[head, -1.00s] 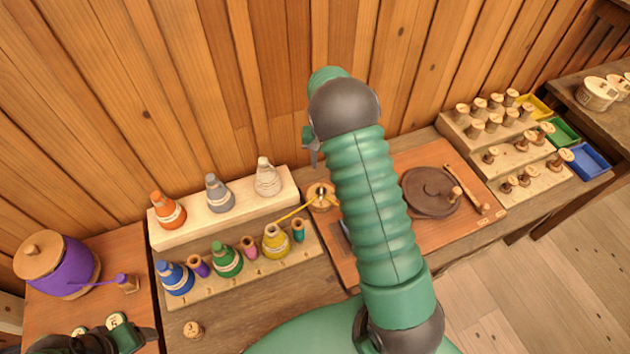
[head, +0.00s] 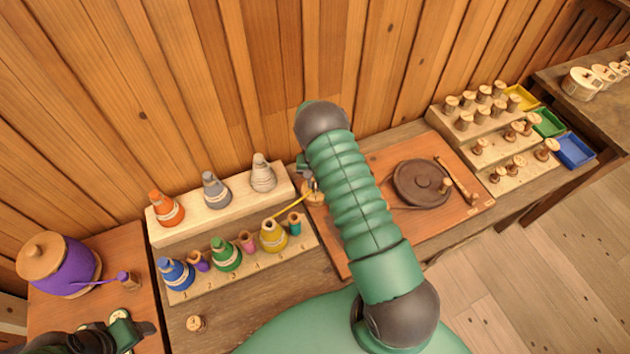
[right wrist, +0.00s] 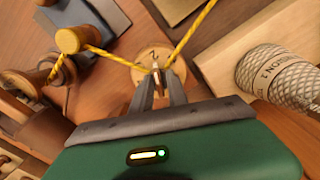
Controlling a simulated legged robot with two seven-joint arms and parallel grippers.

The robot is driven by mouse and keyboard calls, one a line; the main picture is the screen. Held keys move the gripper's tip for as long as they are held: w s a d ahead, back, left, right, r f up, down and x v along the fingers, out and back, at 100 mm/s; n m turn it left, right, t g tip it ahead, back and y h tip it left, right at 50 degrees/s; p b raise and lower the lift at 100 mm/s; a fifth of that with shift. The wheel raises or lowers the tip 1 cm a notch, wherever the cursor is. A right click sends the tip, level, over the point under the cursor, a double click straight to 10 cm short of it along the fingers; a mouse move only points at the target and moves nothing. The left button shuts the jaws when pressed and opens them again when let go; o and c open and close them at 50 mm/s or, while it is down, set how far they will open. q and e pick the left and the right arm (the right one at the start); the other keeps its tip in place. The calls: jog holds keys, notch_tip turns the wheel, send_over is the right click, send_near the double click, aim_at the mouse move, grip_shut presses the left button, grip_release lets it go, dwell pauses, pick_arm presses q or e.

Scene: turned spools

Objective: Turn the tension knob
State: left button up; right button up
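The tension knob (head: 313,197) looks like a small round wooden disc beside the left end of the board with the dark turntable (head: 421,183). In the right wrist view the knob (right wrist: 146,86) bears a mark and an upright piece in its middle. My right gripper (right wrist: 160,85) is just over it, its two dark fingers a little apart on either side of the upright piece. Contact is unclear. In the head view the right gripper (head: 306,170) is small and partly hidden by my arm. My left gripper (head: 130,328) is at the lower left, its fingers unclear.
Yellow thread (head: 291,206) runs from the yellow cone (head: 273,235) to the knob. A wooden rack (head: 200,229) of cones stands close left. A grey cone (right wrist: 278,75) is near the hand. Stepped spool racks (head: 480,130) are at right. A purple pot (head: 60,263) stands at far left.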

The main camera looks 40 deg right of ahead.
grip_shut()
jog(key=shift+d, duration=0.25)
jog(key=shift+a+f+m+b, duration=0.1)
jog(key=shift+a+m+b, duration=0.05)
jog(key=shift+m+b, duration=0.3)
jog(key=shift+w+m+b, duration=0.1)
jog(key=shift+m+b, duration=0.65)
jog(key=shift+m, duration=0.2)
jog(key=shift+m+b, duration=0.5)
jog(key=shift+m, duration=0.3)
jog(key=m+b, duration=0.1)
jog(key=m, duration=0.2)
jog(key=shift+w, duration=0.15)
jog(key=shift+m+b, duration=0.45)
jog(key=shift+m, duration=0.75)
jog(key=shift+r, duration=0.2)
